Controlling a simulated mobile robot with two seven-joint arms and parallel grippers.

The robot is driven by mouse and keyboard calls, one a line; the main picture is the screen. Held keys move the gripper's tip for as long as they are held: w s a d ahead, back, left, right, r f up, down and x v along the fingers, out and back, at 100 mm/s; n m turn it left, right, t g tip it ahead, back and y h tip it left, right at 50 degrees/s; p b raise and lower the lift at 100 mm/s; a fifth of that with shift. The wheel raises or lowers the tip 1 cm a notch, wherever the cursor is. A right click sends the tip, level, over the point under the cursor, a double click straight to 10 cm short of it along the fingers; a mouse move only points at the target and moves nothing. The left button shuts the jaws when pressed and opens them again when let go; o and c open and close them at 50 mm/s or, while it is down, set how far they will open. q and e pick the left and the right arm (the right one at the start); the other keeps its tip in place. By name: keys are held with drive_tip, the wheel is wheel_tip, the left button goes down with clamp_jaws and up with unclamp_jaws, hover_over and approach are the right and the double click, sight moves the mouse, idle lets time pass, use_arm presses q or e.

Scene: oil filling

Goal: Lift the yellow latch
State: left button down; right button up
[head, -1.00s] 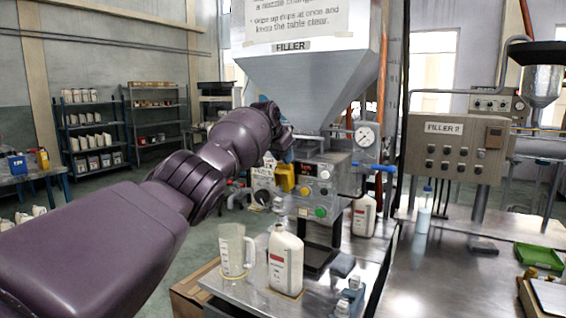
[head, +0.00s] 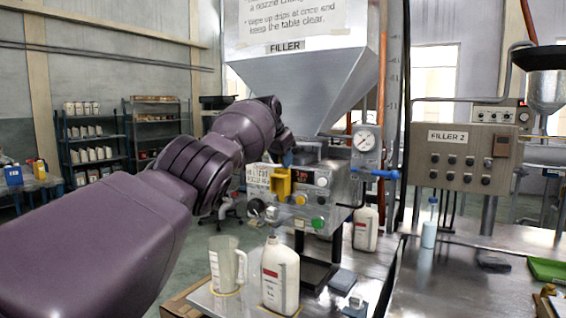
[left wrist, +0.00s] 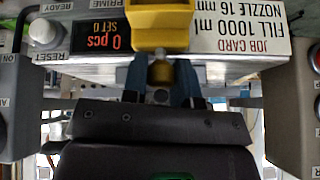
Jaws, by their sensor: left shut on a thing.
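The yellow latch (head: 281,183) sits on the front of the filler's control box (head: 322,205), left of the small red-lit display. In the left wrist view, which is upside down, the yellow latch (left wrist: 160,22) is large at the top centre, between the display and the job card. My left gripper (left wrist: 162,76) has its blue fingers closed on the latch's narrow stem end. In the head view my purple left arm reaches in from the left, and its wrist hides most of the left gripper (head: 287,158). My right gripper is in neither view.
A pressure gauge (head: 364,141) and a blue-handled valve (head: 376,173) are right of the control box. Below stand a clear jug (head: 227,265) and a white bottle (head: 280,277) on the metal table. The grey hopper (head: 300,85) hangs above.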

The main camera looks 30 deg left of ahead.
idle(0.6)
use_arm(q)
drive_tip(key=c, duration=0.9)
unclamp_jaws()
drive_tip(key=shift+w+f, duration=0.1)
